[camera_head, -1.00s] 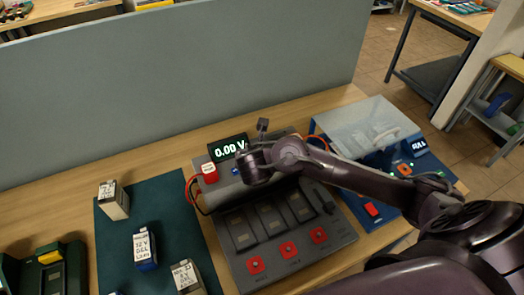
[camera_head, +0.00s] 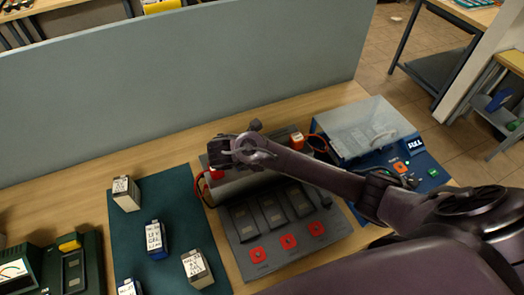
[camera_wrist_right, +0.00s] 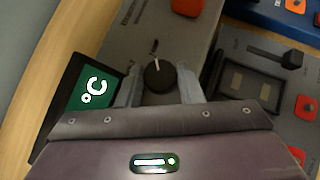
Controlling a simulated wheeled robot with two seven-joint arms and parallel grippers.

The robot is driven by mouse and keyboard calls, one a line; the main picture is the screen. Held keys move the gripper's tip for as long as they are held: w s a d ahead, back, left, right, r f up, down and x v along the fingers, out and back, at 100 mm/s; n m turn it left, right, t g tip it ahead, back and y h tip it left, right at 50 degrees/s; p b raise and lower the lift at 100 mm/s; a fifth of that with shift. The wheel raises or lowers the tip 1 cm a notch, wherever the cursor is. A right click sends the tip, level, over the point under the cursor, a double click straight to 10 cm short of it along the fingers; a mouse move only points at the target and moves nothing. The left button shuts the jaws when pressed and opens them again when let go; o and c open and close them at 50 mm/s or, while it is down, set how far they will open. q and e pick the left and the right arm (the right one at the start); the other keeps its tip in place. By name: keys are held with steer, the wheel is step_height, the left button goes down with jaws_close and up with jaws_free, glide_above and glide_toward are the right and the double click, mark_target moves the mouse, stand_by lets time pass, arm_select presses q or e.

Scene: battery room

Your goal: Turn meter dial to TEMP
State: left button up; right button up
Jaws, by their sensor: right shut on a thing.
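The black round meter dial (camera_wrist_right: 159,75) with a pale pointer line sits on the grey meter panel in the right wrist view. My right gripper (camera_wrist_right: 156,84) has a finger on each side of the dial and is shut on it. The meter's dark green display (camera_wrist_right: 92,93) reads "°C", sideways in that view. In the head view my right gripper (camera_head: 228,152) is over the back of the grey meter station (camera_head: 245,225) and hides the dial and the display. My left gripper is not in view.
A teal mat (camera_head: 180,200) with several labelled batteries lies left of the station. A blue unit (camera_head: 415,165) with a clear cover (camera_head: 365,130) stands on the right. A grey-blue partition (camera_head: 180,85) rises behind the bench.

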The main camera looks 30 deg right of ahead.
stand_by(0.4)
steer(key=o, duration=1)
steer(key=shift+c, duration=0.2)
steer(key=shift+a, duration=0.1)
steer(key=shift+s+a+r, duration=0.1)
steer(key=shift+a+r, duration=0.1)
steer(key=shift+a, duration=0.05)
steer(key=b+v, duration=0.1)
steer(key=v, duration=0.3)
steer(key=shift+a+r, duration=0.1)
steer(key=shift+a, duration=0.05)
steer(key=shift+s+a+r+p, duration=0.15)
steer(key=shift+a+r+p, duration=0.15)
steer(key=shift+r+p, duration=0.5)
steer(key=shift+s+a+r+p, duration=0.15)
steer(key=shift+a+r+p, duration=0.15)
steer(key=shift+a+p, duration=0.15)
steer(key=shift+s, duration=0.1)
steer(key=shift+f, duration=0.1)
